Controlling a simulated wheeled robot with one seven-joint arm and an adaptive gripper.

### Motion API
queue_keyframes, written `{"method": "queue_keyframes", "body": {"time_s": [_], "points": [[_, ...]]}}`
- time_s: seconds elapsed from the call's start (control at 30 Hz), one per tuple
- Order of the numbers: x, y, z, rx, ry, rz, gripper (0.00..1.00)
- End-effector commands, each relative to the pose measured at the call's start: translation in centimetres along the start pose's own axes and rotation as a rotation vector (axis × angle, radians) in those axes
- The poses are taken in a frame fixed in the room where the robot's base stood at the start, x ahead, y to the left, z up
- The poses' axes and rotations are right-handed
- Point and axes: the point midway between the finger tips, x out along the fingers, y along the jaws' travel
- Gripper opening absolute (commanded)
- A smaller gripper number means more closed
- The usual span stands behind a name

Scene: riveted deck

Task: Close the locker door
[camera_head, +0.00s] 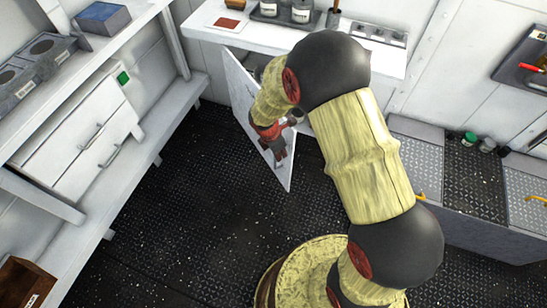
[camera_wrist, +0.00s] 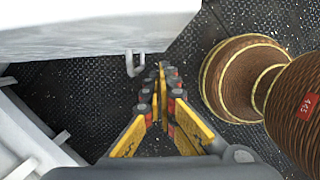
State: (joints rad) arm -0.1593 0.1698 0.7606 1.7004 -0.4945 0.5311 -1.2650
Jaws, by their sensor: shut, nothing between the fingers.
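The locker door (camera_head: 241,88) is a flat white panel standing open. It swings out from below the white counter over the dark deck, at an angle to the locker front. In the wrist view a white panel (camera_wrist: 90,30), apparently the door, fills the upper left, with a small pale handle (camera_wrist: 135,64) sticking out from it. My gripper (camera_head: 281,158) is in front of the door in the head view. In the wrist view its fingers (camera_wrist: 164,70) are together and empty, just right of the handle. I cannot tell whether they touch the door. My arm hides most of the locker opening.
The white counter (camera_head: 390,57) above the locker carries canisters and a tray. A shelf unit with drawers (camera_head: 80,145) stands at left, and low grey chests (camera_head: 415,129) stand at right. The dark deck (camera_head: 190,210) between the shelf unit and my base is clear.

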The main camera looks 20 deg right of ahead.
Motion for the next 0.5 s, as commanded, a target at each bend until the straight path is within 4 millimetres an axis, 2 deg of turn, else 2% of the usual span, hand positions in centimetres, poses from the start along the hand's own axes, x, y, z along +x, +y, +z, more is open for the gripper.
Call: {"method": "queue_keyframes", "body": {"time_s": [0.2, 0.5], "points": [[0.35, -0.09, 1.15, 0.000, 0.000, -0.002, 0.00], [0.30, -0.09, 1.21, -0.001, 0.000, -0.002, 0.00]]}}
